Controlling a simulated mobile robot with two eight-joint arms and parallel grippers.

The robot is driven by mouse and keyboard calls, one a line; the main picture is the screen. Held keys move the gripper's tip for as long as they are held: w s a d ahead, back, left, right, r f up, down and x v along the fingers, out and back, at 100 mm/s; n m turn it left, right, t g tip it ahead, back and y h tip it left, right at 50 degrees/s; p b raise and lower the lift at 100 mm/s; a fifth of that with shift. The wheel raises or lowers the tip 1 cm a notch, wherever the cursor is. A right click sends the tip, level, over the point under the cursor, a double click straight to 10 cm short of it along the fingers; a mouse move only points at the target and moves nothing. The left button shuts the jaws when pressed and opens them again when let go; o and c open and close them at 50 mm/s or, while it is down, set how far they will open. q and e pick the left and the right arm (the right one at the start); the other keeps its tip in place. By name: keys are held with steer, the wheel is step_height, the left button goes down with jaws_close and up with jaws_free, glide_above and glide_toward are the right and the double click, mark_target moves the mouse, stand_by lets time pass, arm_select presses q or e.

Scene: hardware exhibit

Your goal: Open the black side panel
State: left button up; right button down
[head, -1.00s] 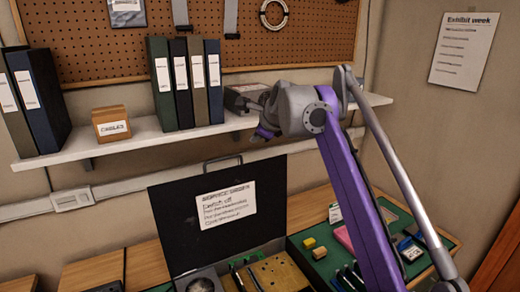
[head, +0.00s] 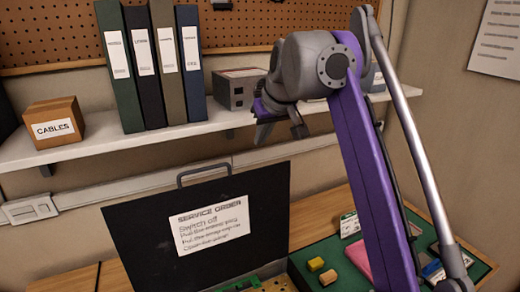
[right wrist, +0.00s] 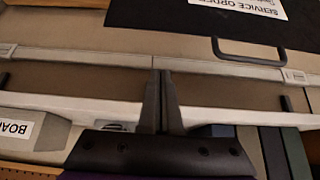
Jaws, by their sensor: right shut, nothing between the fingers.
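A black panel (head: 150,235) stands upright in the head view, with a dark handle (head: 205,172) on its top edge and a white "SERVICE ORDER" sheet (head: 210,225) on its face. My right gripper (head: 267,132) is up and to the right of the handle in the head view, apart from it. In the right wrist view my right gripper (right wrist: 161,75) has its two fingers together with nothing between them. There the handle (right wrist: 250,50) lies to the right beyond the fingertips, on the edge of the black panel (right wrist: 210,20). My left gripper is not in view.
A wall shelf (head: 120,147) behind the panel holds several binders (head: 118,70), a "CABLES" box (head: 54,122) and a grey box (head: 238,88). A green mat (head: 325,270) with small items lies on the bench to the right. Wall trunking (head: 100,190) runs under the shelf.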

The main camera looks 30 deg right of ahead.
mark_target(259, 176)
arm_select(q)
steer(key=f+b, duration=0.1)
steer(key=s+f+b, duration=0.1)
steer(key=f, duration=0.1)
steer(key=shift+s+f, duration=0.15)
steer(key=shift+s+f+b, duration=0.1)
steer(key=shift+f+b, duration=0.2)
steer(key=shift+b, duration=0.15)
arm_select(e)
steer(key=f, duration=0.5)
steer(key=w+f, duration=0.1)
steer(key=f, duration=0.1)
steer(key=shift+f, duration=0.25)
